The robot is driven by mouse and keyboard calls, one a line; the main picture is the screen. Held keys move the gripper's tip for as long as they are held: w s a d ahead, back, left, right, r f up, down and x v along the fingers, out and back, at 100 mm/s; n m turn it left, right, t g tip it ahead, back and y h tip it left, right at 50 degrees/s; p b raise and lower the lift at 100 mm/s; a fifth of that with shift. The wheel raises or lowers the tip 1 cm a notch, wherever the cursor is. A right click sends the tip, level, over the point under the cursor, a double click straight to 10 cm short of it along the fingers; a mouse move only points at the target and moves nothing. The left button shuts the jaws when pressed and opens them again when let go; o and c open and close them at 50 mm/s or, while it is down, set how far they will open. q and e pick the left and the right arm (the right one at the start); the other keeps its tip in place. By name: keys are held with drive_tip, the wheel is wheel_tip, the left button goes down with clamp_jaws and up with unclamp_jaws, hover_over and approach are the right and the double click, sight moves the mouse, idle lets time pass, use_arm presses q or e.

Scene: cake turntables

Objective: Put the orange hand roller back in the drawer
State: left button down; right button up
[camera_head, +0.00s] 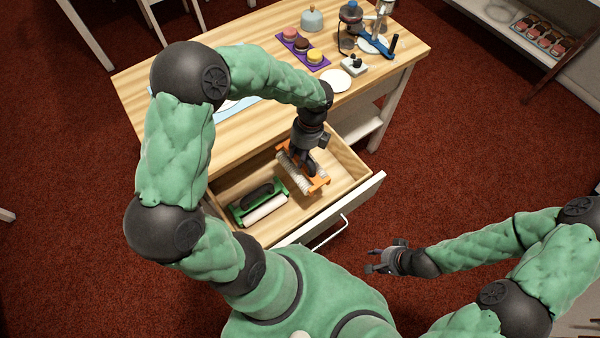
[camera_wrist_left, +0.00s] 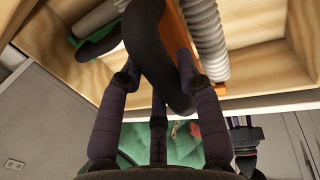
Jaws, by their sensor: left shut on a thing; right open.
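The orange hand roller (camera_head: 319,185) has an orange frame and a pale ribbed roller. It is in or just above the right part of the open drawer (camera_head: 225,196); I cannot tell whether it touches the drawer floor. My left gripper (camera_head: 306,166) reaches down from above and is shut on its dark handle. In the left wrist view the fingers (camera_wrist_left: 158,105) close around the black handle (camera_wrist_left: 155,55), with the ribbed roller (camera_wrist_left: 207,40) beside it. My right gripper (camera_head: 378,262) is open and empty, outside the drawer at the lower right.
A green hand roller (camera_head: 262,203) with a pale cylinder lies in the left part of the drawer. The drawer's white front (camera_head: 352,208) has a handle.

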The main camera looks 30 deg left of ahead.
use_arm(q)
drive_tip(key=b+x, duration=0.1)
drive_tip(key=x, duration=0.2)
drive_tip(key=w+b+x, duration=0.1)
drive_tip(key=x, duration=0.2)
drive_tip(key=w+b+x, duration=0.1)
drive_tip(key=x, duration=0.3)
drive_tip(key=shift+d+f+b, duration=0.15)
drive_tip(key=shift+d+b, duration=0.2)
drive_tip(key=shift+b, duration=0.05)
